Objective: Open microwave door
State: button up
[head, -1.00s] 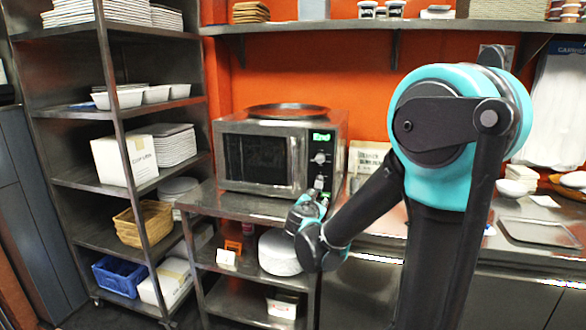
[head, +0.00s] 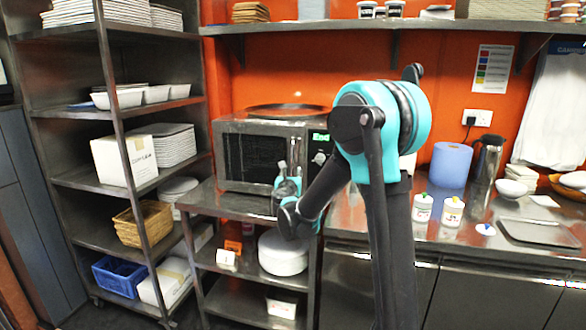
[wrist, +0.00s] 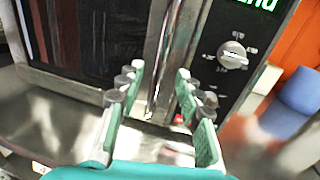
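The microwave (head: 250,150) stands on a steel table, its dark-windowed door shut and its green display lit. In the wrist view, the vertical metal door handle (wrist: 163,58) runs down beside the control panel, and the knob (wrist: 233,55) is to its right. My gripper (wrist: 156,88) is open, with its two teal-and-grey fingers on either side of the handle's lower part. I cannot tell whether either finger touches it. In the head view, my gripper (head: 283,172) is in front of the door's right side, and it hides part of the handle.
A steel shelf rack (head: 118,150) with dishes and boxes stands left of the microwave. A dark round tray (head: 287,111) lies on top of it. On the counter to the right are a blue roll (head: 451,164), a steel jug (head: 485,165) and white bottles (head: 423,208).

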aim_at(293, 167)
jog(key=w, duration=0.6)
jog(key=shift+w+d, duration=0.15)
jog(key=shift+d, duration=0.25)
grip_shut()
